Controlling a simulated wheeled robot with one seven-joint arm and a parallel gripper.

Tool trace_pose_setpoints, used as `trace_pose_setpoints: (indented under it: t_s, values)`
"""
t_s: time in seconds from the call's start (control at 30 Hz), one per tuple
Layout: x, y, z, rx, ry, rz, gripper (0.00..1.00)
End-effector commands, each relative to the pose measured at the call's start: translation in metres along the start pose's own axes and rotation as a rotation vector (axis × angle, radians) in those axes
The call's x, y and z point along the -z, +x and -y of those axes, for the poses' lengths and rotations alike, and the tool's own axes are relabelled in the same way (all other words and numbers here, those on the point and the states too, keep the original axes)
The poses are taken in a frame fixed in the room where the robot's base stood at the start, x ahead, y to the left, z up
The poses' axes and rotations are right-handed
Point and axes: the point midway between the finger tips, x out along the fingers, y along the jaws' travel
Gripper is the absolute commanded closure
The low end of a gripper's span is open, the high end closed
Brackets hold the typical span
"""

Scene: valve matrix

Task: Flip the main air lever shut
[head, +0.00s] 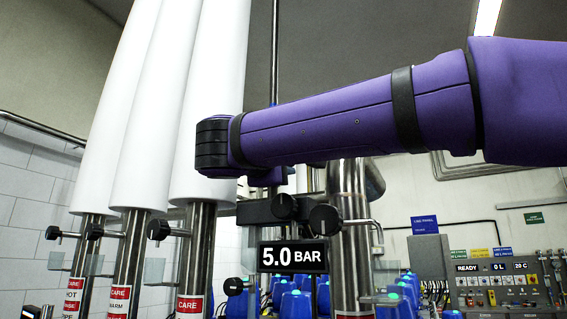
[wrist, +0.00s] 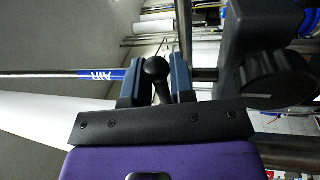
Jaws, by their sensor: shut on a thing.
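The main air lever (wrist: 156,70), a black handle with a rounded end, shows in the wrist view between the two fingers of my gripper (wrist: 158,82). My gripper is shut on it. The lever stands beside a thin pipe with a blue AIR label (wrist: 98,76). In the head view my purple arm covers the lever and most of my gripper. The thin pipe (head: 274,50) rises behind my arm there. The lever's base and pivot are hard to make out.
Below my arm are a black block with round knobs (head: 284,206) and a display reading 5.0 BAR (head: 293,256). A thick steel pipe (head: 349,235) stands close right. White-sleeved pipes (head: 212,90) with side handles stand left. A control panel (head: 500,280) is far right.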

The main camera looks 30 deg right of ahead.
Motion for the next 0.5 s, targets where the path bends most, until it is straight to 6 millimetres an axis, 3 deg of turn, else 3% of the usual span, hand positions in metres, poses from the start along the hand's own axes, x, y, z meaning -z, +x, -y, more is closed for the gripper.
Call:
trace_pose_setpoints:
  t_s: [0.17,0.2,0.23,0.5]
  values:
    - [0.0004,-0.0003,0.0031,0.006,-0.004,0.001,1.00]
    - [0.0005,-0.0003,0.0033,0.006,-0.004,0.001,0.70]
    - [0.0005,-0.0003,0.0032,0.006,-0.004,0.001,0.64]
    - [0.0003,-0.0004,0.0020,0.004,-0.003,0.001,0.62]
